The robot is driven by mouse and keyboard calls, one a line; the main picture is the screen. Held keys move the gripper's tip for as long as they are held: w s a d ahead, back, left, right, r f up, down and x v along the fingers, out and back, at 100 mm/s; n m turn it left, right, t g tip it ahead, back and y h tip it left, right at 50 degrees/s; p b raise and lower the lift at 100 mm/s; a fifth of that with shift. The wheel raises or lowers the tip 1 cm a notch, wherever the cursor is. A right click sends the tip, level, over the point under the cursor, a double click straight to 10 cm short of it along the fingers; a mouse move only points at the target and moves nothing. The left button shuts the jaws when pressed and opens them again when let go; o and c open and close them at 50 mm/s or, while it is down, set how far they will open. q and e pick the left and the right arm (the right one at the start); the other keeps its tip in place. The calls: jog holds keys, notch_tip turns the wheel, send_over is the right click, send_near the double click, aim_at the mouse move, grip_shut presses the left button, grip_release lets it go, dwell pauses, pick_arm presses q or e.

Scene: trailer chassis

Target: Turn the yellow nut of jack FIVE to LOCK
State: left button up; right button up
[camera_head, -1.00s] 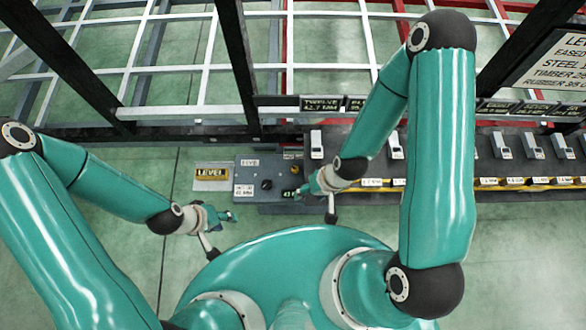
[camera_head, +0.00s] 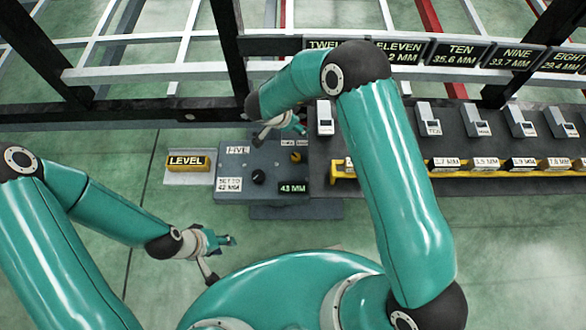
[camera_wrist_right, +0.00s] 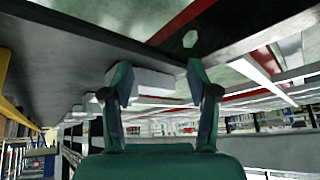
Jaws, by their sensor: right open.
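The grey panel of jack FIVE (camera_head: 273,197) is in the middle of the head view, with the label FIVE, a black knob (camera_head: 258,176) and a display (camera_head: 293,187) that seems to read 43 MM. The yellow nut (camera_head: 295,157) shows at the panel's upper right, under small labels too small to read. My right gripper (camera_head: 286,125) is just beyond the panel's far edge, apart from the nut. In the right wrist view its jaws (camera_wrist_right: 157,74) are open, with grey structure behind. My left gripper (camera_head: 224,241) hangs left of the panel, empty; its jaw opening is unclear.
A yellow LEVEL block (camera_head: 187,162) lies left of the panel. A dark bench (camera_head: 470,190) with grey devices and a yellow rail runs right. Displays (camera_head: 455,55) and a black frame post (camera_head: 228,45) stand behind.

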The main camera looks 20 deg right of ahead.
jog(key=m+g+y+b, duration=0.1)
jog(key=m+g+b, duration=0.1)
jog(key=b, duration=0.4)
send_near(295, 156)
jog(key=b+x, duration=0.6)
jog(key=x, duration=0.3)
jog(key=shift+s+f, duration=0.1)
pick_arm(q)
notch_tip(295, 156, down, 15)
jog(key=shift+r, duration=0.15)
pick_arm(e)
jog(key=c, duration=0.9)
jog(key=shift+a, duration=0.2)
jog(key=shift+c, duration=0.9)
jog(key=shift+d, duration=0.25)
